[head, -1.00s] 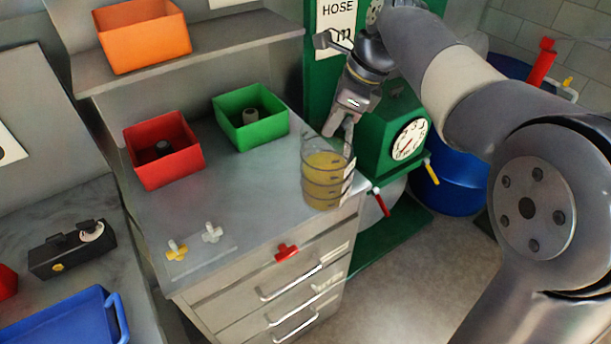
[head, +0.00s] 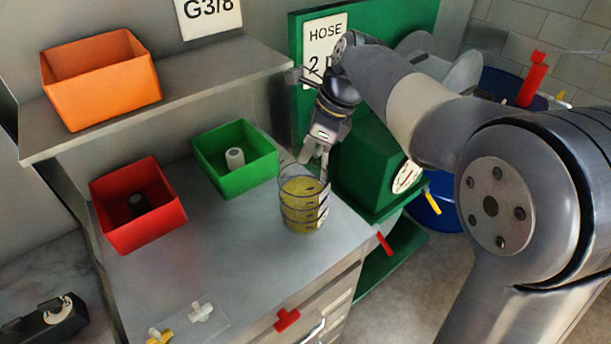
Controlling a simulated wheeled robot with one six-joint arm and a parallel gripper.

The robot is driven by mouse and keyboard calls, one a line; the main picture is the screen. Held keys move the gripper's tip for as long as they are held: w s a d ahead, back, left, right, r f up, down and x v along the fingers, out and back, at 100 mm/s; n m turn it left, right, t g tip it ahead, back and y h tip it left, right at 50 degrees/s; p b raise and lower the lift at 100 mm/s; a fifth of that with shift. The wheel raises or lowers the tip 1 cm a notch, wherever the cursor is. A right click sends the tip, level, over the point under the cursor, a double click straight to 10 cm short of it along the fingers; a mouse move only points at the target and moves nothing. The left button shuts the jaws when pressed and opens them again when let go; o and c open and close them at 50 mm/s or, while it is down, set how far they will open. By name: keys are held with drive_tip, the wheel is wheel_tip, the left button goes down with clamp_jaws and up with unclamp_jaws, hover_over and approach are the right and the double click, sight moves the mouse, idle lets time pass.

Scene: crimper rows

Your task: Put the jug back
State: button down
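The jug (head: 300,207) is clear, with yellowish liquid, dark rings and a pale label strip on its right side. It is upright at the right part of the grey counter top (head: 235,250). I cannot tell whether its base touches the counter. My gripper (head: 315,162) comes down from above and behind the jug, with its fingers at the far side of the jug's rim. It appears shut on the jug, though the grip point is partly hidden behind the rim.
A green bin (head: 237,180) and a red bin (head: 136,228) stand left of the jug, each with a post inside. An orange bin (head: 100,88) sits on the shelf above. A green machine (head: 365,165) with a gauge stands close right. Small T-shaped fittings lie at the front.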

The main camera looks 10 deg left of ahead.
drive_tip(key=shift+f, duration=2.55)
drive_tip(key=c, duration=1.6)
unclamp_jaws()
drive_tip(key=shift+c, duration=0.2)
approach(307, 167)
drive_tip(key=shift+v, duration=1)
drive_tip(key=shift+w+f, duration=0.1)
